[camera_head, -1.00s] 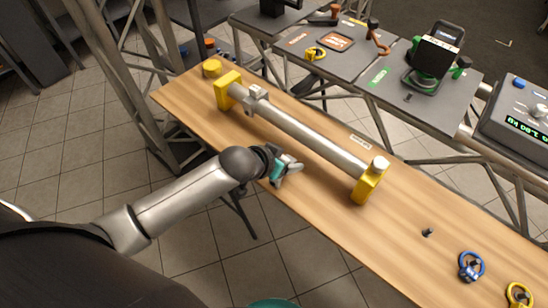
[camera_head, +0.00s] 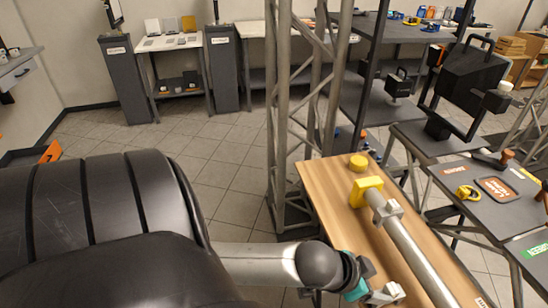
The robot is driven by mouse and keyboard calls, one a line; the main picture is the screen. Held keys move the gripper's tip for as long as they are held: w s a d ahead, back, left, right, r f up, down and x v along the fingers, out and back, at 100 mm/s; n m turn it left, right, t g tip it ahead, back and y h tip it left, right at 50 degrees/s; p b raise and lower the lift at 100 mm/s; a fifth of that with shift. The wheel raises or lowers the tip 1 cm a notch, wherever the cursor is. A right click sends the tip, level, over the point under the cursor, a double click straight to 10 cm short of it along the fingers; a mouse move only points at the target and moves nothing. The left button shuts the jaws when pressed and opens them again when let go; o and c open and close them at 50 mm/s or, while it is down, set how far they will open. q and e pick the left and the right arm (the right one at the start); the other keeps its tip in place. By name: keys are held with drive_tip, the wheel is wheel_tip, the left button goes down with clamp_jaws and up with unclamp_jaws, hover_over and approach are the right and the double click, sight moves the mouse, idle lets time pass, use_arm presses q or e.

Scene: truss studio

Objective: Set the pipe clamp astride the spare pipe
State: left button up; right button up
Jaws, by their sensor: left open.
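The spare pipe (camera_head: 415,259) is a grey tube lying along the wooden bench. Its far end rests in a yellow support (camera_head: 367,192); its near end is out of frame. A grey pipe clamp (camera_head: 387,211) sits on the pipe close to that support, and its underside is hidden. My left gripper (camera_head: 386,297) is at the bottom of the view, open and with nothing seen between its fingers. It is on the left side of the pipe, apart from the clamp. My right gripper is not in view.
The wooden bench (camera_head: 325,187) has a yellow round piece (camera_head: 358,161) at its far end. A metal truss (camera_head: 283,120) stands left of the bench.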

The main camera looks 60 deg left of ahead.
use_arm(q)
drive_tip(key=s+a+f+n+g+y, duration=0.1)
drive_tip(key=s+a+f, duration=0.15)
drive_tip(key=f, duration=0.45)
drive_tip(key=s+a+f+g+y, duration=0.1)
drive_tip(key=s+a+f, duration=0.15)
drive_tip(key=f, duration=0.55)
drive_tip(key=s+a+f+n+g+y, duration=0.1)
drive_tip(key=s+a+f, duration=0.15)
drive_tip(key=f, duration=0.45)
drive_tip(key=s+d+f+g, duration=0.2)
drive_tip(key=s+f, duration=0.5)
drive_tip(key=s, duration=0.5)
drive_tip(key=s+d+f+g, duration=0.2)
drive_tip(key=s+f, duration=0.5)
drive_tip(key=s, duration=0.5)
drive_tip(key=shift+s+f, duration=0.15)
drive_tip(key=shift+s, duration=0.25)
drive_tip(key=shift+d, duration=0.1)
drive_tip(key=shift+o, duration=0.4)
wheel_tip(320, 180, down, 5)
drive_tip(key=b, duration=0.4)
drive_tip(key=shift+r+b, duration=0.2)
drive_tip(key=shift+b, duration=0.1)
drive_tip(key=shift+r, duration=0.15)
